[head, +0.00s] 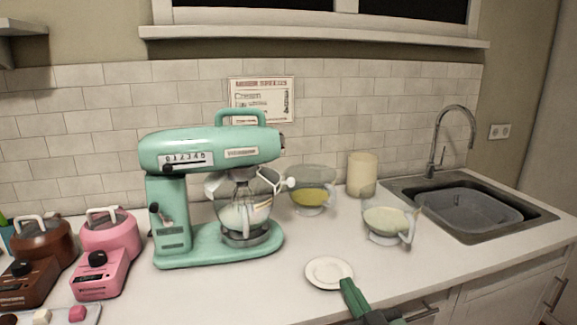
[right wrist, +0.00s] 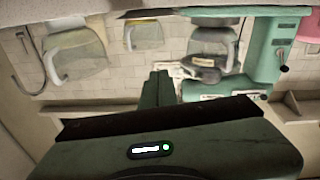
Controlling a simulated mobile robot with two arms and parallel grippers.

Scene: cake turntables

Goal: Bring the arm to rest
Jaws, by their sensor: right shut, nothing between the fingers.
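My right gripper (head: 350,288) is at the bottom of the head view, at the counter's front edge just below a small white plate (head: 329,272). Its green fingers are shut and empty. They also show in the middle of the right wrist view (right wrist: 158,88), where the scene is upside down. I cannot tell whether the gripper touches the counter. My left gripper is not in view.
A mint stand mixer (head: 210,150) with a glass bowl stands on the counter (head: 300,245). Behind and right are two glass jugs (head: 312,190) (head: 388,222), a cream canister (head: 362,173) and a sink (head: 470,208). Pink (head: 105,255) and brown (head: 35,260) appliances stand left.

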